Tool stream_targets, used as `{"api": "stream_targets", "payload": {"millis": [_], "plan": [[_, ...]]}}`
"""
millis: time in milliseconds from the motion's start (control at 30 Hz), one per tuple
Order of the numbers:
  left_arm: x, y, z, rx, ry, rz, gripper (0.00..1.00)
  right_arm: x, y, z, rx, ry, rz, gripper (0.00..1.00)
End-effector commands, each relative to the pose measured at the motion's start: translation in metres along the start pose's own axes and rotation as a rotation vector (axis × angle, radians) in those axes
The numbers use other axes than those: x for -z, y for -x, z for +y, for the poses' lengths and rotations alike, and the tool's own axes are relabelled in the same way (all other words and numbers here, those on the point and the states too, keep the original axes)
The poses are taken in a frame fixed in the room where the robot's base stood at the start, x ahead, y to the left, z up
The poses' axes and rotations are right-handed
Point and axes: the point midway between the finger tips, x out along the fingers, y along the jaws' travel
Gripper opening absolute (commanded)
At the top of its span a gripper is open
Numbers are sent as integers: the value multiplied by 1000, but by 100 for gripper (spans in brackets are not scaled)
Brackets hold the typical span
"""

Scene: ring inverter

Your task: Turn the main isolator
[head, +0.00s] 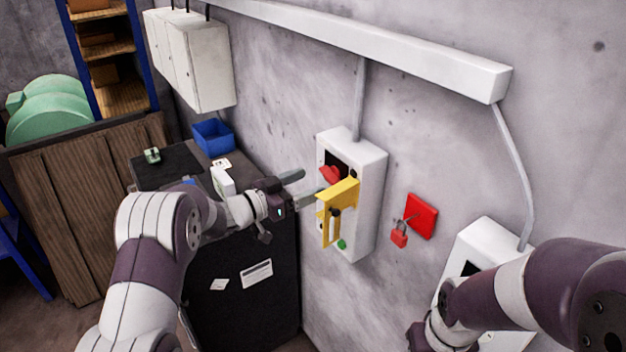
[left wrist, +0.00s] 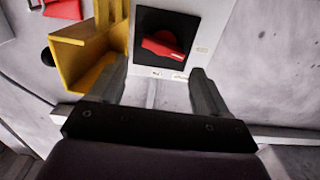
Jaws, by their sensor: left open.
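The main isolator is a red rotary handle (head: 331,175) on a black square plate, on the front of a white wall box (head: 367,190). In the left wrist view the red handle (left wrist: 163,47) lies slightly tilted across its black plate (left wrist: 150,20). A yellow hinged guard (head: 340,197) stands out from the box beside the handle; it also shows in the left wrist view (left wrist: 82,62). My left gripper (head: 302,185) is open and empty in front of the handle, apart from it. My right arm enters at lower right; its fingers cannot be made out.
A red wall plate (head: 421,215) with a red padlock (head: 399,236) is right of the box. A second white box (head: 482,245) is partly behind my right arm. A black cabinet (head: 240,300) with a blue bin (head: 213,138) stands left. A green knob (head: 342,245) is low on the box.

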Motion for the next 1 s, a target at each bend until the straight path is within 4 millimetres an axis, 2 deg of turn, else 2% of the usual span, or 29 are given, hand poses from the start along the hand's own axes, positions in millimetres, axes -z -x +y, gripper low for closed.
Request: {"api": "stream_targets", "payload": {"millis": [800,1000], "plan": [[0,80,-1,4,1,-2,77,1,8,0,0,0,0,43],[0,91,0,2,1,-2,77,1,8,0,0,0,0,43]]}}
